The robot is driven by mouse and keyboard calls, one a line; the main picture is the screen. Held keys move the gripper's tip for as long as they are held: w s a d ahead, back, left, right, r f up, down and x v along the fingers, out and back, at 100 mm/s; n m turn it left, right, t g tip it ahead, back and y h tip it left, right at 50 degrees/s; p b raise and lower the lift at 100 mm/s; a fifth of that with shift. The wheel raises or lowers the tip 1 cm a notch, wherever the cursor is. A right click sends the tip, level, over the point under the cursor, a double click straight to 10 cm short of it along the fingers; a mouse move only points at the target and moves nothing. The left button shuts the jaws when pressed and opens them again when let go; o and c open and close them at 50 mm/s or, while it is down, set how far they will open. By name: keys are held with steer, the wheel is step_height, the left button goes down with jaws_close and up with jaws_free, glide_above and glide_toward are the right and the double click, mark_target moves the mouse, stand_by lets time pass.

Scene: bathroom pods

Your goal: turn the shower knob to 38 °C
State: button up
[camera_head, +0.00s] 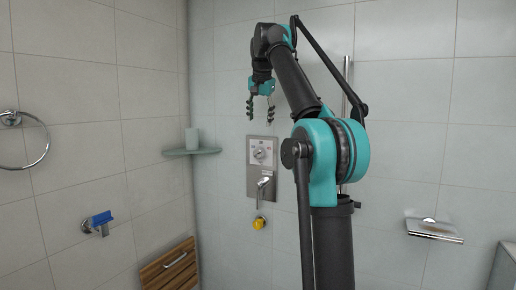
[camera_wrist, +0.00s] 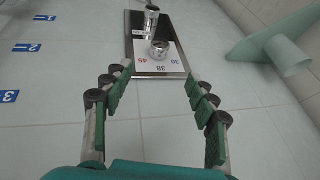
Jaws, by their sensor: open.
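The shower panel (camera_head: 252,184) is a grey plate on the back wall. Its round chrome knob (camera_head: 259,154) sits on a white dial in the upper part, and a chrome lever (camera_head: 264,186) is below. In the wrist view the knob (camera_wrist: 160,49) shows upside down, with printed marks 45 in red, 38 in black and 30 in blue on the dial. I cannot tell which mark the knob points at. My gripper (camera_head: 260,109) is open and empty, above the panel with fingers pointing down. In the wrist view its fingers (camera_wrist: 158,93) are spread, apart from the knob.
A corner shelf (camera_head: 178,152) with a pale cup (camera_head: 192,138) is left of the panel. A yellow round thing (camera_head: 259,223) is below it. Blue numbered marks (camera_wrist: 28,47) are on the wall. A vertical rail (camera_head: 346,75) stands behind my arm.

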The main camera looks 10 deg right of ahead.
mark_target(258, 152)
steer(key=x, duration=1.6)
steer(key=shift+f, duration=0.1)
steer(key=c, duration=1.2)
